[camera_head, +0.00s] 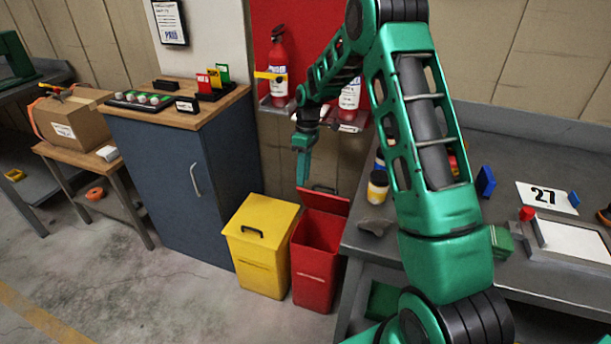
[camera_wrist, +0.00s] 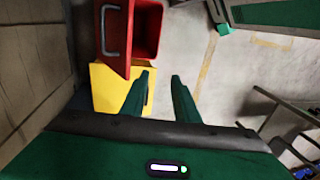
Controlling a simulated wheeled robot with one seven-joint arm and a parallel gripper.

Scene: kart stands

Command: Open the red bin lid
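The red bin (camera_head: 314,275) stands on the floor beside the yellow bin. Its red lid (camera_head: 323,201) is raised and tilted back at the rear edge, and the dark red inside of the bin shows. In the wrist view, the lid (camera_wrist: 118,58) has a grey handle (camera_wrist: 106,30) on its outer face, next to the bin's open mouth (camera_wrist: 147,28). My gripper (camera_head: 301,180) is above and behind the bins, apart from the lid. In the wrist view, its two green fingers (camera_wrist: 160,78) are spread with nothing between them.
The yellow bin (camera_head: 260,245) has its lid shut. A blue-grey cabinet (camera_head: 165,175) stands to its left. Fire extinguishers (camera_head: 278,70) are at the back wall. Floor in front is clear.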

